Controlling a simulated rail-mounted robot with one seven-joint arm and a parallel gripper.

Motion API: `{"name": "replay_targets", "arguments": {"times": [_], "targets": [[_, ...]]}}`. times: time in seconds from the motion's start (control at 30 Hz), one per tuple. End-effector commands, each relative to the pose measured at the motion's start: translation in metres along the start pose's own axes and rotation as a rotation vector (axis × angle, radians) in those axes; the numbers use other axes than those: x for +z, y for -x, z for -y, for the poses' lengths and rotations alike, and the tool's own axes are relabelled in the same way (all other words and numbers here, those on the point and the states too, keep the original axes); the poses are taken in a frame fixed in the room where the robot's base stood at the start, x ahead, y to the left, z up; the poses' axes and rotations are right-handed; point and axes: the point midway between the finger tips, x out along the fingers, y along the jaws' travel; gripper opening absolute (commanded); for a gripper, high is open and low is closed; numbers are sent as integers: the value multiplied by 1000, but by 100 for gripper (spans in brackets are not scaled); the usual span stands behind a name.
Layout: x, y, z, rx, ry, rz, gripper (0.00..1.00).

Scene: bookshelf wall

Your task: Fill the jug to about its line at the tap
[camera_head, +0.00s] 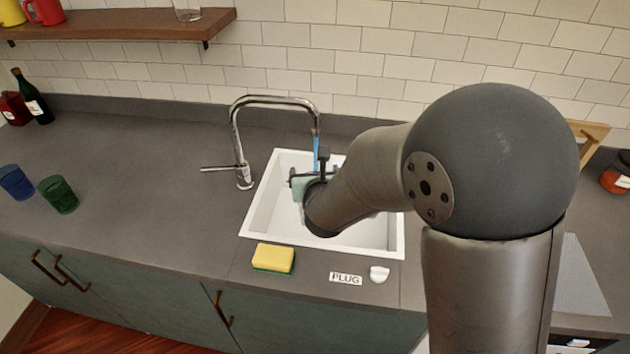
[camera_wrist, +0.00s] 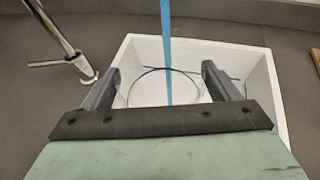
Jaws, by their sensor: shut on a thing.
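The chrome tap (camera_head: 236,130) stands at the left of the sink, its spout arching over the basin; its lever points left. It also shows in the wrist view (camera_wrist: 58,35). A blue stream of water (camera_head: 316,152) falls from the spout. In the wrist view the stream (camera_wrist: 167,45) drops into the clear jug (camera_wrist: 140,92), which has a thin blue line around it. My gripper (camera_wrist: 161,88) is shut on the jug, one finger on each side, over the sink. My arm hides most of the jug in the head view. I cannot tell the water level.
The white sink (camera_head: 262,215) is set in the grey counter. A yellow sponge (camera_head: 273,258), a PLUG label (camera_head: 345,279) and a white piece (camera_head: 379,274) lie along its front. Blue (camera_head: 16,182) and green (camera_head: 58,194) cups stand at left. The counter between is clear.

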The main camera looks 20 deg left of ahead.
Motion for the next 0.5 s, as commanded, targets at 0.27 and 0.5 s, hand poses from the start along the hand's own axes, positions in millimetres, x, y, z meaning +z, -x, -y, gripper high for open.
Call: {"name": "replay_targets", "arguments": {"times": [0.27, 0.5], "targets": [[7, -28, 4, -2, -2, 4, 32], [14, -51, 7, -2, -1, 3, 32]]}}
